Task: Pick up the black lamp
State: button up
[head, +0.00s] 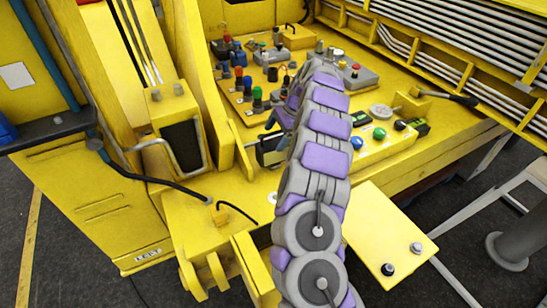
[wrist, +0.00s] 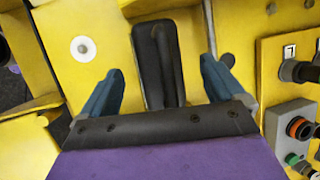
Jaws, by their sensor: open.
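A black, upright, elongated object (wrist: 158,50), which looks like the black lamp, stands against a yellow surface in the wrist view. Its lower end is hidden behind the dark front edge of my gripper. My gripper (wrist: 161,68) is open, with one blue-grey finger on each side of the black object. Gaps show between it and both fingers. In the head view my gripper (head: 268,130) is small and partly hidden by my arm, beside a dark boxy item (head: 268,151) on the yellow console. I cannot tell if this is the same object.
The yellow console (head: 400,152) carries several knobs and buttons. A grey box with a red-orange button (wrist: 299,128) is at the right of the wrist view. A yellow post (head: 228,110) rises left of my gripper. Cable rails (head: 440,55) run at upper right.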

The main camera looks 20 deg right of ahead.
jog(key=x, duration=0.2)
jog(key=shift+a+f, duration=0.15)
jog(key=shift+f, duration=0.15)
jog(key=shift+c, duration=0.2)
jog(key=shift+r, duration=0.1)
grip_shut()
dwell(0.4)
